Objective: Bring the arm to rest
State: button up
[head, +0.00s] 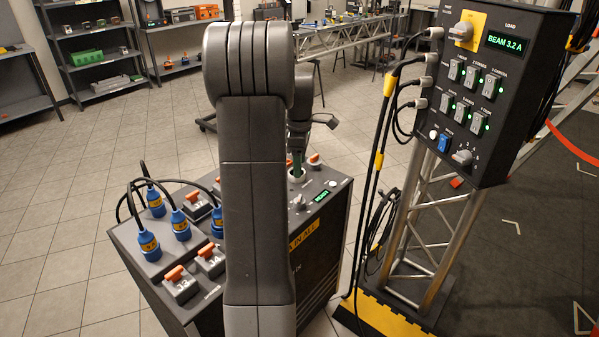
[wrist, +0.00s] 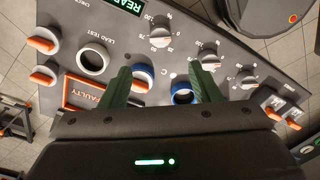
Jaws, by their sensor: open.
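My gripper (wrist: 163,80) shows in the wrist view as two green fingers spread apart with nothing between them. Whether the fingers touch the panel I cannot tell. In the head view my arm stands upright in front of the console (head: 335,215) and bends over behind itself. The gripper is mostly hidden there, with a bit of green finger (head: 297,160) showing beside the arm above the panel.
Blue plugs (head: 149,245) with black cables and orange-handled switches (head: 180,285) stand on the console left of my arm. At right a black load box (head: 480,90), reading BEAM 3.2 A, is on a truss stand (head: 435,235) with hanging cables. Tiled floor (head: 60,180) is open at left.

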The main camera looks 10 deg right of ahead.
aim_at(299, 198)
jog(key=shift+r, duration=0.15)
notch_tip(299, 198, down, 14)
dwell(0.7)
